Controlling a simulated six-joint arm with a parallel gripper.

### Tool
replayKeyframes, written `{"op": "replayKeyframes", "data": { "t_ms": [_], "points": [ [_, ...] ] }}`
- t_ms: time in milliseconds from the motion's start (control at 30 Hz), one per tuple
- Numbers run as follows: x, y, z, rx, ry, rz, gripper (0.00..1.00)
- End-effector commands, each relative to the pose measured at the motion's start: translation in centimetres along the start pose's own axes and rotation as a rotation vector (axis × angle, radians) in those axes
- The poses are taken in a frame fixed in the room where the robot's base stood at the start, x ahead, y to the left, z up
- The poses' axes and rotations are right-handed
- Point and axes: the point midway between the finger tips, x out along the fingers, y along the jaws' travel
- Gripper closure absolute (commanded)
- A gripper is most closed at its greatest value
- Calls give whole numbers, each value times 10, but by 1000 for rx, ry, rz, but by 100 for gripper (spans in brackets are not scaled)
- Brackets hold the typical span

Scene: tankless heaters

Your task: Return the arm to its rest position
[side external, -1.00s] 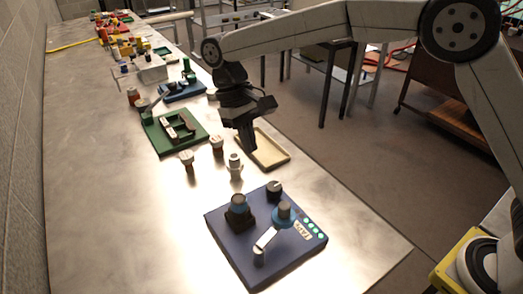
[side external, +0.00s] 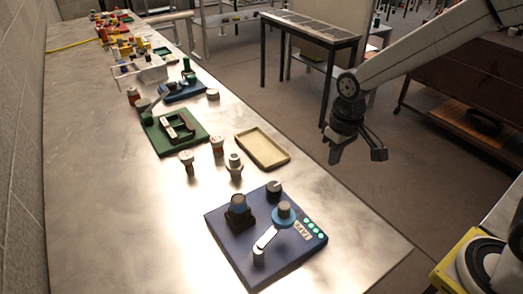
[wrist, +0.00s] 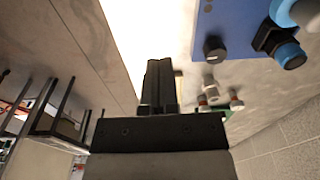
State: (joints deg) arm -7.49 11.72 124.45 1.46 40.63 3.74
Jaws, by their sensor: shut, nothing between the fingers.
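My gripper (side external: 338,152) hangs over the open floor, off the right edge of the metal bench, to the right of the cream tray. In the wrist view my gripper (wrist: 160,65) has its fingers together with nothing held. The blue heater board (side external: 240,255) lies near the front of the bench. Part of the blue board (wrist: 235,30) also shows in the wrist view.
The empty cream tray (side external: 286,163) lies at the bench's right edge. Small fittings (side external: 235,167) stand left of it, and a green board (side external: 160,152) lies beyond. A dark-framed table (side external: 310,32) stands on the floor behind. The floor around my gripper is clear.

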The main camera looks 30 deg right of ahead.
Motion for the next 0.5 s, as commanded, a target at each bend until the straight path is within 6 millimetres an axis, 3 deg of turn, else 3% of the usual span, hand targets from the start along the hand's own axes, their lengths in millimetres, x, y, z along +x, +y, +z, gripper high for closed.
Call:
{"op": "replayKeyframes", "data": {
  "t_ms": [300, 500],
  "points": [
    [15, 37, 57, 34, 128, 18, 100],
    [20, 46, 76, 43, 171, 27, 100]
  ]
}}
